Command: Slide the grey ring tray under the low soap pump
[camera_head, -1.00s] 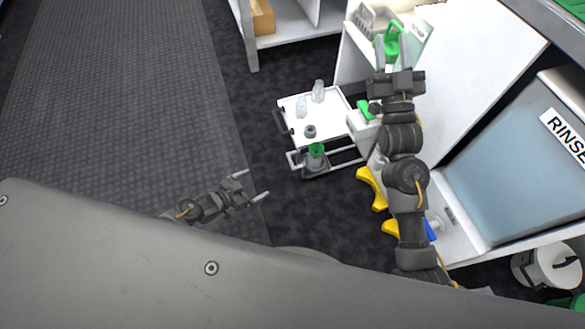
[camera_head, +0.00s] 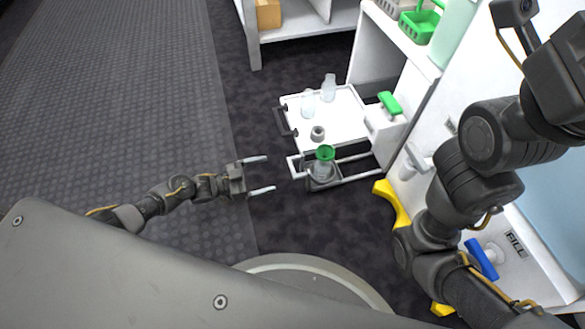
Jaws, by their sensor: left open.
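A small dark grey tray (camera_head: 314,186) sits at the front end of a pair of white rails. A clear vessel with a green funnel top (camera_head: 325,153) stands on it and hides its middle, so I cannot see its ring clearly. The low soap pump (camera_head: 386,122), a white box with a green lever, is fixed on the white cabinet side, right of the tray and apart from it. My left gripper (camera_head: 270,173) is open and empty, its fingers pointing right, a short gap left of the tray. My right arm crosses the right side; its gripper is out of view.
A white shelf (camera_head: 345,114) behind the rails (camera_head: 355,178) carries two clear bottles and a small grey ring (camera_head: 317,133). A dark handle (camera_head: 283,121) sticks out on its left. The dark floor left of the rails is clear.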

